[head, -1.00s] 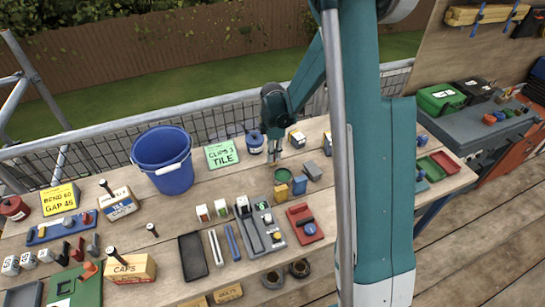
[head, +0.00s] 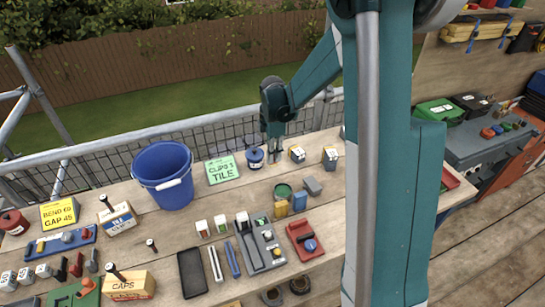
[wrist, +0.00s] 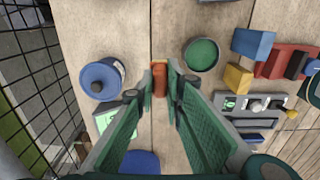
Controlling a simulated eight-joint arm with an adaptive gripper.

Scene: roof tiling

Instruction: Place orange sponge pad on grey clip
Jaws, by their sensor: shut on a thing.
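My gripper (wrist: 160,72) is shut on a small orange-brown block, the orange sponge pad (wrist: 160,80), which shows between the fingertips in the wrist view. In the head view my gripper (head: 275,157) hangs over the back of the bench, between a blue pot and a small box; the pad is too small to make out there. A small upright grey piece (head: 92,261) stands at the left beside red and dark ones and may be the grey clip; I cannot tell for sure. It is far from my gripper.
A green tin (wrist: 202,54), a yellow block (wrist: 238,78) and a blue block (wrist: 253,43) are right of my gripper. The blue pot (wrist: 102,79) is left. A blue bucket (head: 163,176) and a green sign (head: 221,169) stand along the bench's back. Mesh railing runs behind.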

